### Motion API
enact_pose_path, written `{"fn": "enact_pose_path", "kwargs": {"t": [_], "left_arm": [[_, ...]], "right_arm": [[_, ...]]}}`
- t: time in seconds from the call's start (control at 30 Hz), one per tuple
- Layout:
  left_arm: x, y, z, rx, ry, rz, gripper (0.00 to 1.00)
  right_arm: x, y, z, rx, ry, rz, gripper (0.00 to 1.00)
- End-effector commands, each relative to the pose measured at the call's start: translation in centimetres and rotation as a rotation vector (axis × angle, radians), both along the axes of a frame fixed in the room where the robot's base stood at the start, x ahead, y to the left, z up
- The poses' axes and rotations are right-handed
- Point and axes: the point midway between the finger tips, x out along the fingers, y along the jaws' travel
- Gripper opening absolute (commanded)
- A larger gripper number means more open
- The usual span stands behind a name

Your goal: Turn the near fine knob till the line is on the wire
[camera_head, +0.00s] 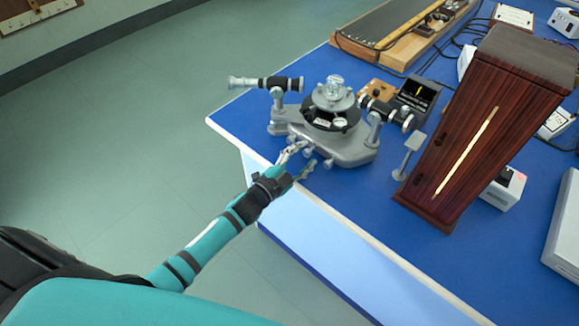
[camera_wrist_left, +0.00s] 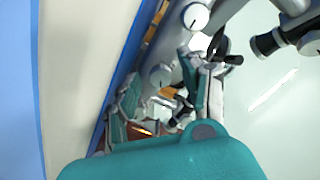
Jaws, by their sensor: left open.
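The grey spectrometer (camera_head: 345,148) stands on the blue bench near its front left corner, with a round table and a glass piece (camera_head: 334,83) on top. Several small knobs (camera_head: 308,152) stick out from its near side. My left gripper (camera_head: 302,160) is open at the bench edge, its fingers close to these knobs. In the left wrist view, a round pale knob (camera_wrist_left: 160,75) shows between the open fingers; I cannot tell whether they touch it. Another knob (camera_wrist_left: 195,16) shows above it. A small dark screen (camera_head: 417,94) shows a short yellow line; its wire is too small to make out. My right gripper is not in view.
A tall wooden case (camera_head: 490,125) with a bright slit stands to the right of the spectrometer. A small grey stand (camera_head: 408,158) is between them. A wooden board (camera_head: 395,35) and cables lie behind. The front strip of the blue bench (camera_head: 390,225) is clear.

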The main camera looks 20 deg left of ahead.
Motion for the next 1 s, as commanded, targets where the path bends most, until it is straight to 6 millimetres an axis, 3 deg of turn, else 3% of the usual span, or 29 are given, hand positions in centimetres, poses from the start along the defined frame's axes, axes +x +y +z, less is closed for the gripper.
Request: {"fn": "enact_pose_path", "kwargs": {"t": [0.3, 0.5, 1.0], "left_arm": [[-6.4, 2.3, -0.1, -0.001, 0.004, 0.001, 0.45], [-9.1, 3.3, -0.1, 0.000, 0.002, 0.000, 0.45], [-10.0, 3.6, 0.0, 0.000, 0.001, 0.001, 0.45]], "right_arm": [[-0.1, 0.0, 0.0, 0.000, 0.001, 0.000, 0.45], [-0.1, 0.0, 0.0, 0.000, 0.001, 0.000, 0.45], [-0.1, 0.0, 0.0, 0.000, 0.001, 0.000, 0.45]]}}
